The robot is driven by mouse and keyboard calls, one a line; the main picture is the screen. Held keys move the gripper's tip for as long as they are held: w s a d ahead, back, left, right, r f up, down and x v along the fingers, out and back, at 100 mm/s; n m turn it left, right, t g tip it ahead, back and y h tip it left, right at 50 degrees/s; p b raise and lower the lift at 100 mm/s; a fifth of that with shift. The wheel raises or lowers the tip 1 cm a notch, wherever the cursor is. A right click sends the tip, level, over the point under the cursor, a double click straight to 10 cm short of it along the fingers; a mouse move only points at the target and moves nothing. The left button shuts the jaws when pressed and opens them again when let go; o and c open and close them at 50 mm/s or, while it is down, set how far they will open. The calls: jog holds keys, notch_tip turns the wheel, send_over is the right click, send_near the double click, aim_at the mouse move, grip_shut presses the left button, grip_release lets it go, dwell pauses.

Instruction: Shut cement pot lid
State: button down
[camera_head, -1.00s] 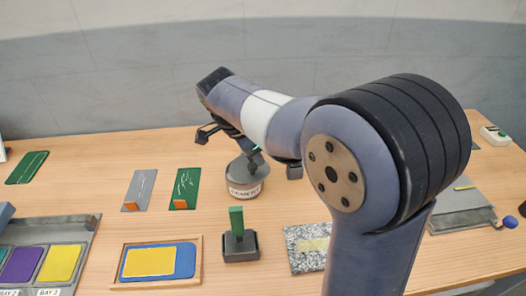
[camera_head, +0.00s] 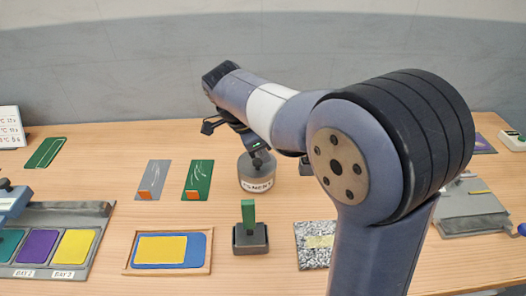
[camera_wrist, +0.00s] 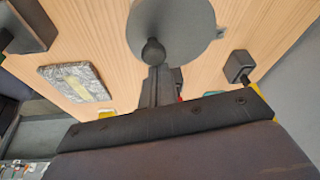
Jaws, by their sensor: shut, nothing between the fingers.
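The cement pot (camera_head: 257,184), a pale round tub with a printed label, stands on the bench in the head view. Its grey lid (camera_head: 246,164) lies level on top and looks closed. The lid also fills the top of the wrist view as a grey disc (camera_wrist: 185,22) with a dark round knob (camera_wrist: 153,50). My gripper (camera_head: 258,151) is shut and empty, right at the lid's knob. In the wrist view my gripper (camera_wrist: 155,72) points at the knob; whether it touches cannot be told. My arm hides part of the lid's right side.
A green-handled block (camera_head: 249,232) stands in front of the pot. A speckled slab (camera_head: 312,257) lies to its right. A framed yellow and blue panel (camera_head: 168,250) and a tray with colour bays (camera_head: 100,225) are at left. Green and grey cards (camera_head: 197,178) lie left of the pot.

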aim_at(276, 162)
jog(key=shift+w+a+p, duration=0.4)
jog(key=shift+w, duration=0.3)
jog(key=d, duration=0.2)
jog(key=d+r, duration=0.1)
jog(key=d, duration=0.1)
jog(key=shift+w+d+r, duration=0.1)
jog(key=shift+w, duration=0.15)
jog(key=v, duration=0.9)
jog(key=shift+a+r+p, duration=0.2)
jog(key=shift+a+p, duration=0.1)
jog(key=shift+a, duration=0.05)
jog(key=shift+w, duration=0.1)
